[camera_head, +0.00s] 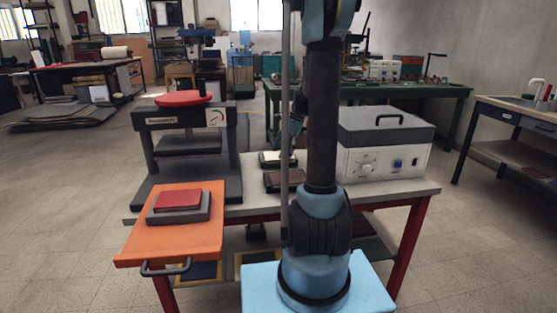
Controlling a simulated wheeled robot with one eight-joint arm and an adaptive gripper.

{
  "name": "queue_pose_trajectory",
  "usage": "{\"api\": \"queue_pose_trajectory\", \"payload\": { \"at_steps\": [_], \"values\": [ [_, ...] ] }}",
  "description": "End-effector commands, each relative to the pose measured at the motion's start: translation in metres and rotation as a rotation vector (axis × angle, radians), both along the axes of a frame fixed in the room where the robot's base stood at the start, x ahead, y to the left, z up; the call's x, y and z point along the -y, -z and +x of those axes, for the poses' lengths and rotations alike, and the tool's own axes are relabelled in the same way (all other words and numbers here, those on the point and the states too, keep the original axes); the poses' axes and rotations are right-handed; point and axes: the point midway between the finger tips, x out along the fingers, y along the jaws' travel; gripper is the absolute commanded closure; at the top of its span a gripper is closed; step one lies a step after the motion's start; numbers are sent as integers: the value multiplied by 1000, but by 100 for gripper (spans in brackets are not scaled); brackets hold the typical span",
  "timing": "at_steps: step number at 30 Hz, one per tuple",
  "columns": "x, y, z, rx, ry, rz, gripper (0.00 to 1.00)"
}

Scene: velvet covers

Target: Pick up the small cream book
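The small cream book (272,156) appears as a pale, flat thing with a dark edge on the white-topped table, just left of my arm's column. A dark brown book (274,183) lies in front of it. My gripper (291,131) is mostly hidden behind my arm; only dark parts show beside the column, above and near the cream book. Whether its fingers are open or shut, or touch the book, I cannot see. The right ends of both books are partly covered by my arm.
A press with a red wheel (184,98) stands left. An orange board (135,246) with a handle bears a red book (178,199) on a grey block (181,215). A grey-lidded white machine (384,157) stands right. Some tabletop is bare around the brown book.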

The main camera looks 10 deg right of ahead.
Motion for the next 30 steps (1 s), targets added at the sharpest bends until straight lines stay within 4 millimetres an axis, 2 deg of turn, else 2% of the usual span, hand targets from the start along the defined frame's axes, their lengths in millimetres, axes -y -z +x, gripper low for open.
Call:
{"api": "queue_pose_trajectory", "payload": {
  "at_steps": [9, 15, 16, 26, 30],
  "values": [
    [-2, 4, 0, 0, 0, 0, 3],
    [-2, 4, 0, 0, 0, 0, 49],
    [-2, 4, 0, 0, 0, 0, 53],
    [-2, 3, 0, 0, 0, 0, 53],
    [-2, -6, 0, 0, 0, 0, 53]
  ]
}}
